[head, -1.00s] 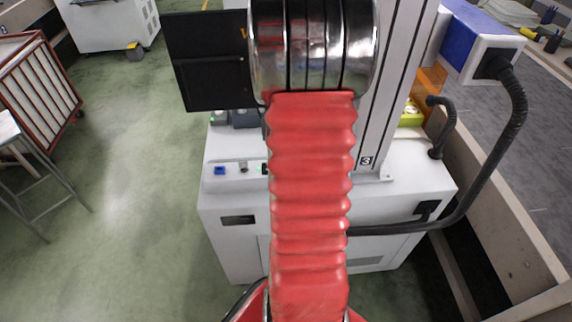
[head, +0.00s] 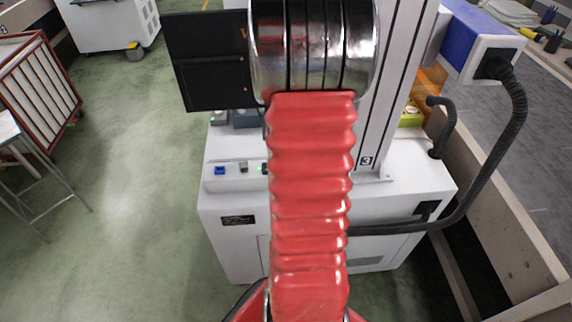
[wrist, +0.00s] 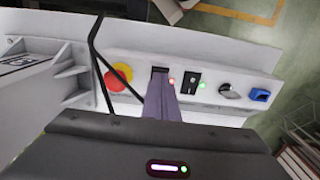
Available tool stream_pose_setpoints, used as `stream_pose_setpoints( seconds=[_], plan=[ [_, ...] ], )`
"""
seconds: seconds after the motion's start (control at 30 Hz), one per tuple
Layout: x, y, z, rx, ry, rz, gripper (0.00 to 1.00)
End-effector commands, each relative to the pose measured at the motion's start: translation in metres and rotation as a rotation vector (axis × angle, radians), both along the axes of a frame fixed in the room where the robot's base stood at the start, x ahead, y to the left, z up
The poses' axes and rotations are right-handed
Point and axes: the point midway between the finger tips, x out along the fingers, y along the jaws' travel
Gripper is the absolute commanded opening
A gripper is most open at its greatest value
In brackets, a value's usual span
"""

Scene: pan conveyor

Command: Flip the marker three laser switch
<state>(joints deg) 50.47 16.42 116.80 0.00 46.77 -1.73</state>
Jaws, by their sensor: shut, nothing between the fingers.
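The white machine with marker 3 (head: 366,160) on its column stands in front of me in the head view. Its control panel (wrist: 125,65) fills the wrist view's upper middle. A black switch (wrist: 159,70) with a red light beside it is at my fingertips, partly covered by them. A second black switch (wrist: 192,79), with a green light, is just to the right. No readable label tells which is the laser switch. My gripper (wrist: 160,78) is shut and empty, its tips over the first switch; contact cannot be told. In the head view my arm hides it.
A red and yellow button (wrist: 120,77) is left of the fingers, beside a thin black bar. A knob (wrist: 229,91) and a blue connector (wrist: 260,95) are to the right. A black hose (head: 500,150) loops at the machine's right.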

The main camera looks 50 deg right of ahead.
Motion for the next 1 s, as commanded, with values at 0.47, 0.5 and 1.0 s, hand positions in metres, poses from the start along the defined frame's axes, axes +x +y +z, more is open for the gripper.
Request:
stream_pose_setpoints(
  seconds=[0.47, 0.5, 1.0],
  plan=[
    [0.0001, -0.0001, -0.0032, 0.000, 0.000, 0.000, 0.00],
    [0.0001, -0.0001, -0.0036, 0.000, 0.000, 0.000, 0.00],
    [0.0001, 0.0001, -0.0090, 0.001, 0.001, 0.000, 0.00]
  ],
)
